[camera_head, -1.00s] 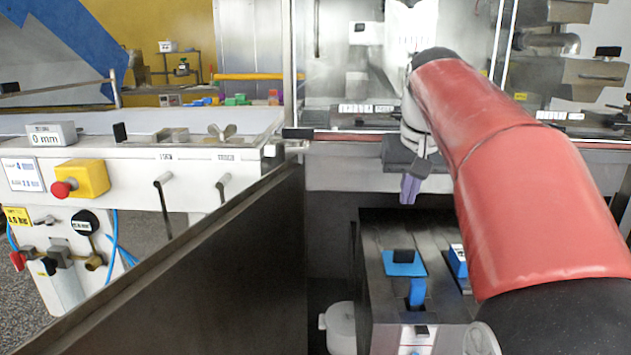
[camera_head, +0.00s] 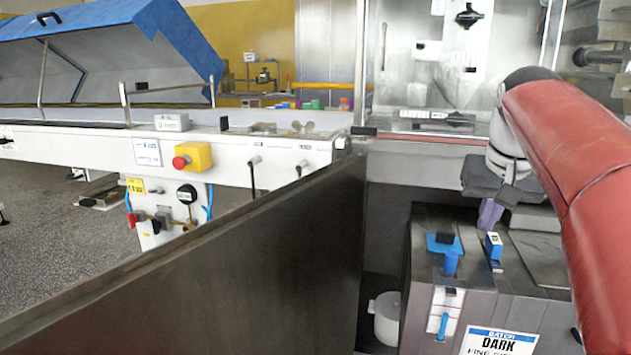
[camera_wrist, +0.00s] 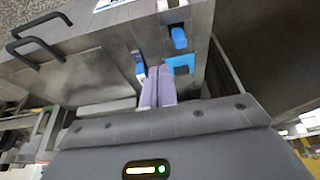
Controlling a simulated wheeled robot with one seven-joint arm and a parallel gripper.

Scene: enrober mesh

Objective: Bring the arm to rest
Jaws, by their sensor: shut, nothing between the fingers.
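My gripper (camera_head: 490,213) has purple fingers and points down at the right of the head view, below my red-sleeved arm. It is shut and empty. In the wrist view, the two purple fingers (camera_wrist: 158,87) lie side by side in front of the grey wrist housing. The fingertips are over a grey metal cabinet (camera_head: 520,275), near its blue latch parts (camera_head: 444,245). I cannot tell how far above the top they are. My arm hides the far right of the cabinet.
A dark metal panel (camera_head: 220,270) runs diagonally across the front left. Behind it is a white machine with a red stop button (camera_head: 180,162) and a raised blue cover (camera_head: 95,40). A white round pot (camera_head: 385,317) stands beside the cabinet. Open floor (camera_head: 60,240) is at left.

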